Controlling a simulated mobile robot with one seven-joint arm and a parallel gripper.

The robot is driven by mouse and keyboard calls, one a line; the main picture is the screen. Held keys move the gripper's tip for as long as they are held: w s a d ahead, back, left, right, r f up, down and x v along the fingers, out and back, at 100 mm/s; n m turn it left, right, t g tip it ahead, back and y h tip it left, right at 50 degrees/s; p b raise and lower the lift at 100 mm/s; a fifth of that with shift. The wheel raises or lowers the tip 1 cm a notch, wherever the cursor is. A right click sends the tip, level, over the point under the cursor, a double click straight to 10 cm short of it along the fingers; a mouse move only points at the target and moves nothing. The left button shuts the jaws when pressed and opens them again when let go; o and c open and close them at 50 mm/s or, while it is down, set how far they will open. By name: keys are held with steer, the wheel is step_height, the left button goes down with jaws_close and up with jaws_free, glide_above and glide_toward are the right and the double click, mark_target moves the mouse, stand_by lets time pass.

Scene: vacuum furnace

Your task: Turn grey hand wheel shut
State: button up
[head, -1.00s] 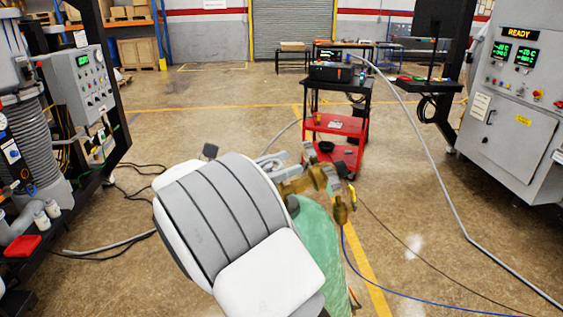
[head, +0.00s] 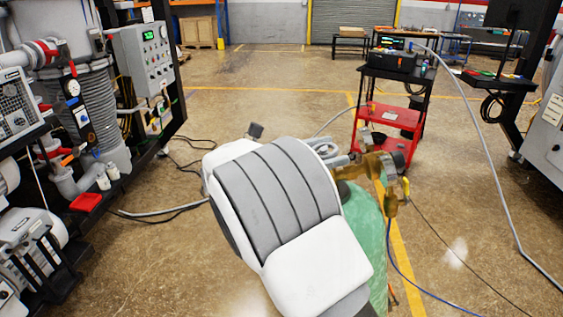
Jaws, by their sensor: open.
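A green gas cylinder (head: 366,222) stands on the floor just beyond my arm, in the middle of the head view. A brass valve and regulator (head: 372,166) sit on its top, with a yellow-handled fitting on the right.
A red and black cart (head: 390,118) stands behind the cylinder. Furnace equipment with a control box (head: 148,58) fills the left side. A grey cabinet (head: 545,130) is at the right edge. Hoses and cables cross the floor; open floor lies right of the cylinder.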

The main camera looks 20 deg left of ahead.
steer(key=b+v, duration=0.1)
steer(key=v, duration=1.4)
steer(key=shift+b, duration=0.4)
